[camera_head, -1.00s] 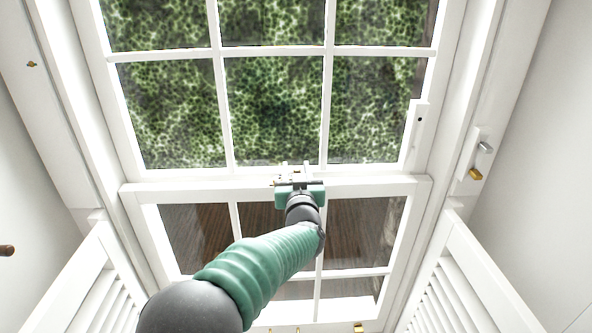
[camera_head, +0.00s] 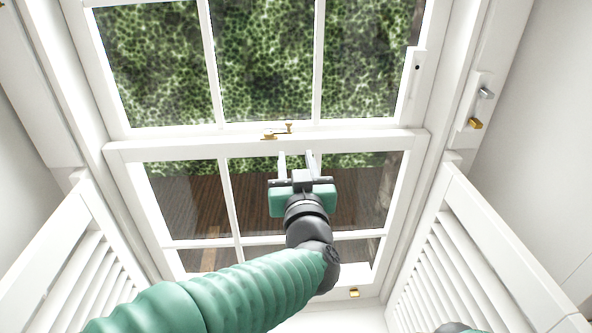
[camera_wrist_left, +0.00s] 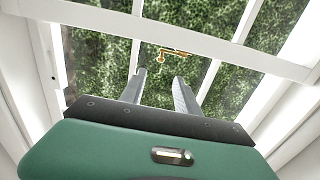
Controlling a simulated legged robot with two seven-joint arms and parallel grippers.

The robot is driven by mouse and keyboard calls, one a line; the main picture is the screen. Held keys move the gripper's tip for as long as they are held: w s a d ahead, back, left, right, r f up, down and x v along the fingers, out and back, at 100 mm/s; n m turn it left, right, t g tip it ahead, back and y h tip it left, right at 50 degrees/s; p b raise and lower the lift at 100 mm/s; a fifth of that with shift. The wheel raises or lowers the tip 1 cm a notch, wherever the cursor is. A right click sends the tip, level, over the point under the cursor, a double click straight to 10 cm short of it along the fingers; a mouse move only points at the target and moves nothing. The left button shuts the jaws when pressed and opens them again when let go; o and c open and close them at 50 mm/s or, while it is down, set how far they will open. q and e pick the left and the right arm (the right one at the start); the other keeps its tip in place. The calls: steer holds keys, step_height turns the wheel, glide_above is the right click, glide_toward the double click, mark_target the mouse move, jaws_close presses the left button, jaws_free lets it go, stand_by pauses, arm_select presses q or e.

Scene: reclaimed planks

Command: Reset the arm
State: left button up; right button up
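My left gripper (camera_head: 298,158) is open and empty in front of the lower sash of a white window (camera_head: 130,152). Its two grey fingers point up toward the meeting rail, a little below a small brass latch (camera_head: 275,133). In the left wrist view the open fingers (camera_wrist_left: 160,82) show apart with nothing between them, and the brass latch (camera_wrist_left: 170,54) is beyond their tips. My left arm comes in from the lower left. My right gripper is not in view.
Louvered white shutters stand open at the left (camera_head: 75,262) and right (camera_head: 462,262). A brass and silver catch (camera_head: 475,124) is on the right frame. A small brass piece (camera_head: 354,293) is on the bottom rail. Green foliage shows behind the glass.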

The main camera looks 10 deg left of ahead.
arm_select(q)
steer(key=s+a+f+m+g+h+b, duration=0.1)
steer(key=s+f+m+g+h+b, duration=0.2)
steer(key=f, duration=1)
steer(key=a+f+g+h+b, duration=0.2)
steer(key=f+b, duration=0.3)
steer(key=f, duration=0.7)
steer(key=s+a+f+g+b, duration=0.3)
steer(key=s+a+f+g, duration=0.2)
steer(key=s+f, duration=0.5)
steer(key=s+a+f+g+y+b, duration=0.1)
steer(key=s+a+f+g+b, duration=0.2)
steer(key=s+f, duration=0.7)
step_height(320, 180, down, 3)
steer(key=shift+a+r+n+g, duration=0.2)
steer(key=shift+a+n+g, duration=0.1)
steer(key=shift+a+g, duration=0.75)
